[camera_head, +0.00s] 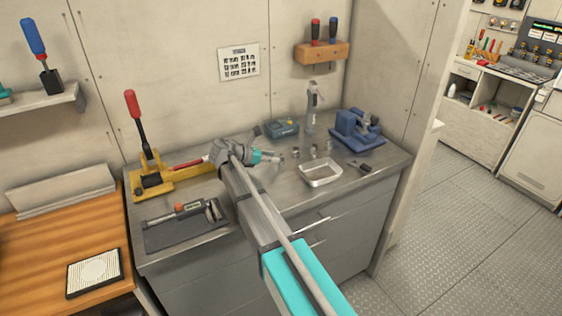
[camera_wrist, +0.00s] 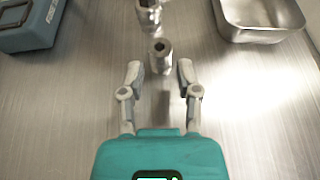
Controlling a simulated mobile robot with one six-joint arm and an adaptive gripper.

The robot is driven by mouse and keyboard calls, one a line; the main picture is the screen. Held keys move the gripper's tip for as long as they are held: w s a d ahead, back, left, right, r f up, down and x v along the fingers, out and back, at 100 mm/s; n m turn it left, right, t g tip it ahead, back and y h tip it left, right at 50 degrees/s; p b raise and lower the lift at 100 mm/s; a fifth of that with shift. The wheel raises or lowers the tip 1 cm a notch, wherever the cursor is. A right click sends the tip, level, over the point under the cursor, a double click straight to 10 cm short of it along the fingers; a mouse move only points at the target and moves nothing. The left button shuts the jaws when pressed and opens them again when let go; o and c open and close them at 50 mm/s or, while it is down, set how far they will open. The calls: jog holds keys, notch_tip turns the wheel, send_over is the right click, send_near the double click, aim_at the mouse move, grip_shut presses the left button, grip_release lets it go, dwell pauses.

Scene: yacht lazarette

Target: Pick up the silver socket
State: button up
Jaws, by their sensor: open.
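A silver socket (camera_wrist: 160,57) stands on the metal worktop in the wrist view, with a dark round opening at its top. My gripper (camera_wrist: 160,72) is open, with one finger on each side of the socket's near end; I see a gap on both sides. A second silver piece (camera_wrist: 149,14) stands just beyond it, partly cut by the frame's top edge. In the head view, my gripper (camera_head: 278,158) is low over the worktop, pointing right toward a small silver socket (camera_head: 296,152). Other small silver pieces (camera_head: 314,151) stand farther right.
A metal tray (camera_head: 307,182) lies right of the gripper; it also shows in the wrist view (camera_wrist: 262,36). A teal-grey device (camera_head: 281,128) is behind. A blue vise (camera_head: 357,130) and dark clamp-like item (camera_head: 359,167) are right. A yellow press (camera_head: 160,184) is left.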

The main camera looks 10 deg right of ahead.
aim_at(285, 163)
jog(key=shift+d, duration=0.15)
jog(key=shift+b+x, duration=1.05)
jog(key=shift+x, duration=1.65)
grip_shut()
